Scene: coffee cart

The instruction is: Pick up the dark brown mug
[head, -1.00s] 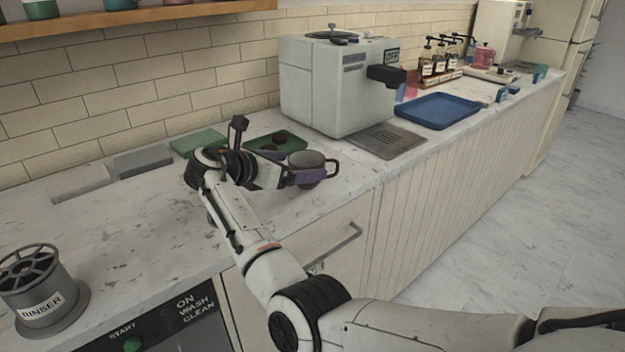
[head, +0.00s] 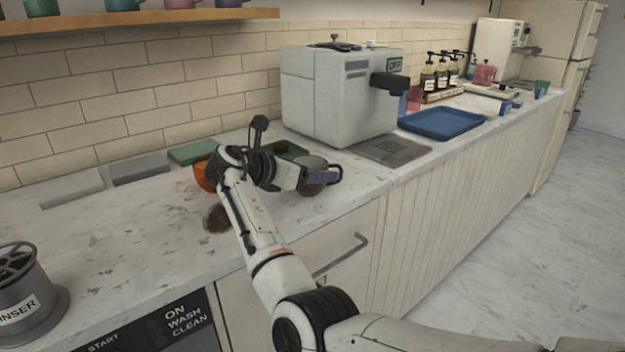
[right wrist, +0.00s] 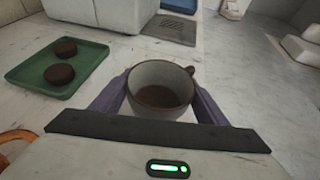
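The dark brown mug (head: 313,178) stands upright on the counter in front of the coffee machine. In the right wrist view the mug (right wrist: 160,92) shows a pale grey inside, a brown bottom and a dark handle at its upper right. My right gripper (head: 318,182) has its purple fingers spread around the mug, one on each side; in the right wrist view its fingers (right wrist: 161,95) lie very close to the mug's walls, and firm contact cannot be made out. My left gripper is not in view.
A green tray (right wrist: 85,70) with two dark round pucks lies beside the mug. The coffee machine (head: 335,95) and its drip grate (head: 392,150) stand behind. An orange mug (head: 203,176) and a brown object (head: 216,218) are partly behind my right arm. A blue tray (head: 442,124) lies farther right.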

